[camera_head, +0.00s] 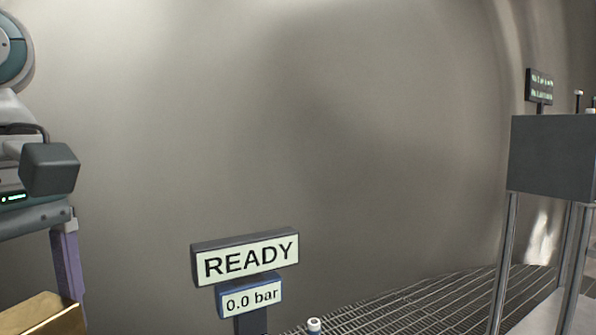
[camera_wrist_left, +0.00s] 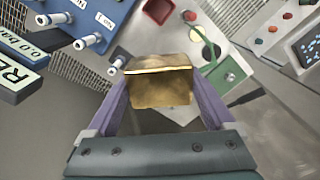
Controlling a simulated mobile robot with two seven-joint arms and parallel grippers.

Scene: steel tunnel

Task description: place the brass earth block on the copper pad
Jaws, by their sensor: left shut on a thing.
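The brass earth block (camera_wrist_left: 160,88) is between the two purple fingers of my left gripper (camera_wrist_left: 158,76) in the left wrist view. The gripper is shut on it. In the head view the block (camera_head: 42,316) shows at the lower left corner, cut off by the picture edge, beside one purple finger. A pale panel lies beyond the block in the wrist view, and the block hides part of it. I cannot make out the copper pad for sure. My right gripper is in neither view.
A READY sign (camera_head: 246,257) stands above a 0.0 bar plate (camera_head: 251,297). A grey box on legs (camera_head: 552,158) stands at the right. In the wrist view, a blue panel with knobs (camera_wrist_left: 88,18) is upper left, a green frame (camera_wrist_left: 215,48) beyond the block, and a button box (camera_wrist_left: 270,30) upper right.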

